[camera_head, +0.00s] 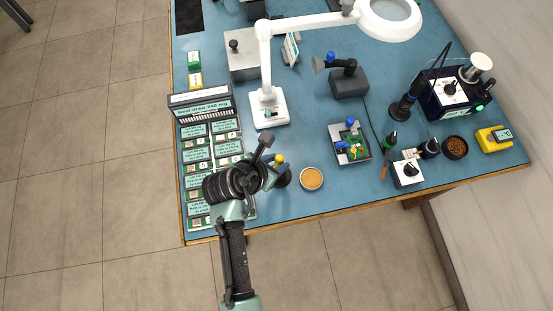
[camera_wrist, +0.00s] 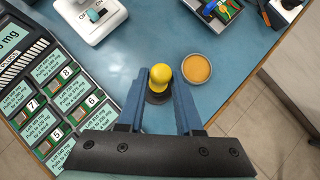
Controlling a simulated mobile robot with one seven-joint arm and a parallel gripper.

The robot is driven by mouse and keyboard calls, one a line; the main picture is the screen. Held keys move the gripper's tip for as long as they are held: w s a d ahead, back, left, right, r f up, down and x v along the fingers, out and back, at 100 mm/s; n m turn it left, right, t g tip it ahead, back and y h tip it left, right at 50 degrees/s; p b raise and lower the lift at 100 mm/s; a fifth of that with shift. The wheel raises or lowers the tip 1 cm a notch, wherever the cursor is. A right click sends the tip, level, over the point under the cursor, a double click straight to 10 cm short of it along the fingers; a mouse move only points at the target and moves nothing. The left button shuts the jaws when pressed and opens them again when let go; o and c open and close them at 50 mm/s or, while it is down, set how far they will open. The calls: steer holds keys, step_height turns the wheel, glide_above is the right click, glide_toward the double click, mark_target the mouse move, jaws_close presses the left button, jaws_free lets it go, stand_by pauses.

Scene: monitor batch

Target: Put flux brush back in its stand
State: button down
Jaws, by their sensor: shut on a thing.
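My gripper (camera_wrist: 159,82) is shut on the yellow rounded handle (camera_wrist: 160,74), which I take to be the flux brush. The handle sits between the two blue-grey fingers in the wrist view. In the head view its yellow top (camera_head: 279,158) shows beside my gripper (camera_head: 273,173), near the front of the blue bench. A dark round piece (camera_wrist: 158,97) shows just below the handle; it may be the stand. I cannot tell whether the brush is inside it or above it. The bristle end is hidden.
A round tin with tan contents (camera_head: 311,178) stands close to the right. A labelled component tray (camera_head: 207,112) lies to the left. A white magnifier lamp base (camera_head: 269,108) stands behind. A circuit board fixture (camera_head: 349,143) is further right. Bare bench lies in front of the tin.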

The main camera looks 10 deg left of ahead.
steer(key=shift+f, duration=0.6)
steer(key=c, duration=0.5)
jaws_free()
steer(key=v, duration=1.3)
steer(key=w+d+r+m+t+y, duration=0.1)
steer(key=w+r+m+t, duration=0.3)
steer(key=r, duration=0.6)
steer(key=w+d+r+m+t+y, duration=0.1)
steer(key=w+r+m+t, duration=0.2)
steer(key=w+r+m, duration=0.6)
steer(key=w+r+m+t+y, duration=0.1)
steer(key=w+r+m+t, duration=0.2)
steer(key=r, duration=0.9)
steer(key=s+d+r+m+t, duration=0.2)
steer(key=s+r+m+t, duration=0.1)
steer(key=r, duration=0.7)
steer(key=s+d+r+m+t, duration=0.2)
steer(key=s+r+m+t, duration=0.2)
steer(key=r, duration=0.6)
steer(key=s+d+r+m+t, duration=0.2)
steer(key=s+r+m+t, duration=0.1)
steer(key=r+m, duration=0.4)
step_height(320, 180, up, 4)
steer(key=shift+s+f+t+y, duration=0.2)
steer(key=shift+s+t+y, duration=0.15)
steer(key=shift+s, duration=0.3)
